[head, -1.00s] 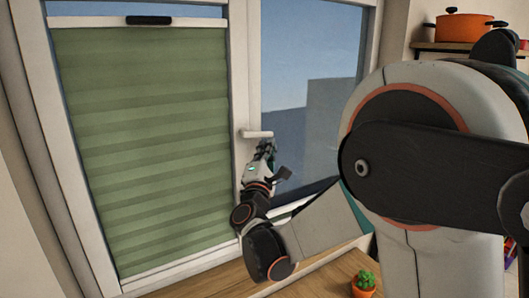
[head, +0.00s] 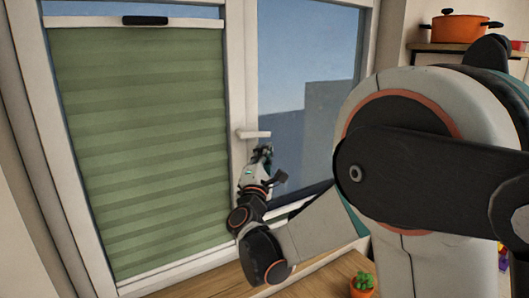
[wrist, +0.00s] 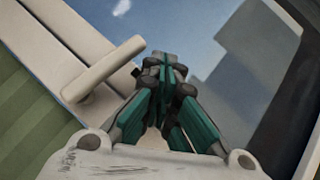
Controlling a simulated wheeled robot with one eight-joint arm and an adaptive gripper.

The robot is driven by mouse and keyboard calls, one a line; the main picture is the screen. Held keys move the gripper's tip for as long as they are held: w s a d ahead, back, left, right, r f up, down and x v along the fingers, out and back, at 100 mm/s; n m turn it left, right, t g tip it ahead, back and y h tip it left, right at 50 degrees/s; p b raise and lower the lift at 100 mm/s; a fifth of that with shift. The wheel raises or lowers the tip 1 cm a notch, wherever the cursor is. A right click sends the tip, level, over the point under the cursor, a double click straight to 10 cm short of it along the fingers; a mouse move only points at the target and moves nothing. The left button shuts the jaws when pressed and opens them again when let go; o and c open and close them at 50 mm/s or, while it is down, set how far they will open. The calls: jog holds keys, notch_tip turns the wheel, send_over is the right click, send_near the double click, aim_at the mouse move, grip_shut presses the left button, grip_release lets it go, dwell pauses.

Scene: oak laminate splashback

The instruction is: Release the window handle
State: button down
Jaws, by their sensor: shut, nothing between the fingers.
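The window handle (head: 254,134) is a white lever on the window frame, pointing to the right in the head view. In the wrist view the handle (wrist: 112,68) shows to the left of the fingers. My gripper (head: 264,150) is just below the handle in the head view. In the wrist view the fingertips of my gripper (wrist: 163,62) are together, with nothing between them. A narrow gap shows between the handle and the fingers in the wrist view. The window pane (head: 310,85) behind it looks closed in its frame.
A green pleated blind (head: 140,150) covers the left pane. A wooden sill (head: 210,282) runs below, with a small potted cactus (head: 362,284) on it. An orange pot (head: 460,26) stands on a shelf at the upper right.

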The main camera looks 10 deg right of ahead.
jog(key=s+d+f+b, duration=0.1)
jog(key=s+f+b, duration=0.1)
jog(key=s+f, duration=0.5)
notch_tip(320, 180, down, 3)
jog(key=shift+s, duration=0.1)
